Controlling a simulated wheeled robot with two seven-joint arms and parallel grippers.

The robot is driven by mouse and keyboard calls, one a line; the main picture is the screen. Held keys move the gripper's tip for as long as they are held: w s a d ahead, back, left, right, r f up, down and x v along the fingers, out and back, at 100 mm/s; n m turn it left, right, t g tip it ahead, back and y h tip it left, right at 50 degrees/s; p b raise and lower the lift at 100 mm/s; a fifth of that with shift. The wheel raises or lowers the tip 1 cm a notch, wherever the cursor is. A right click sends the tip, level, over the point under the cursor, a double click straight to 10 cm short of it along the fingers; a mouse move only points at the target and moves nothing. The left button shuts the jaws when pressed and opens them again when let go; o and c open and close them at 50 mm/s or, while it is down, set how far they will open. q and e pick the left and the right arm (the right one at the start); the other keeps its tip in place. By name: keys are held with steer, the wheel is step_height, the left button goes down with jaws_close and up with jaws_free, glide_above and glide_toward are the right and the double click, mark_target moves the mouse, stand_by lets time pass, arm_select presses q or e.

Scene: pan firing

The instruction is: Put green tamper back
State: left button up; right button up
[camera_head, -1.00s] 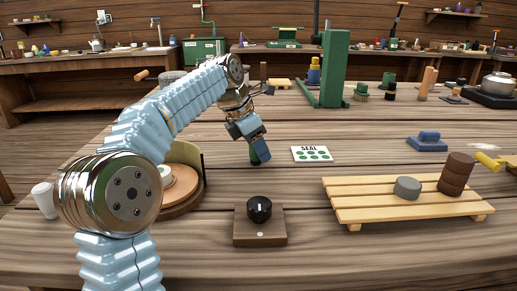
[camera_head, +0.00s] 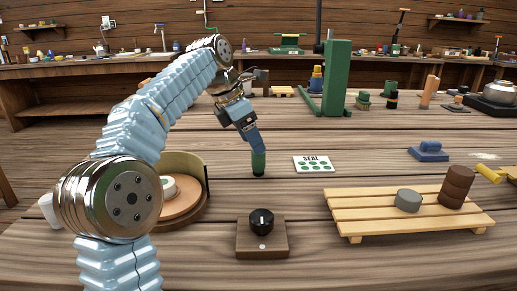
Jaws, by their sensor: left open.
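The green tamper (camera_head: 258,163) stands upright on the wooden table, left of the white SEAL card (camera_head: 314,165). My left gripper (camera_head: 254,142) is open and points down at the tamper from above and slightly left. Its fingertips are at the tamper's top and hide part of it; whether they touch it I cannot tell. My right gripper is out of view.
A round wooden turntable (camera_head: 188,203) with a curved guard is partly behind my left arm. A black knob box (camera_head: 262,243) stands in front. A slatted rack (camera_head: 372,211) holds grey and brown pucks at right. A green press frame (camera_head: 337,80) stands behind.

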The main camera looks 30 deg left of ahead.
arm_select(q)
steer(key=v, duration=0.5)
steer(key=shift+p, duration=0.35)
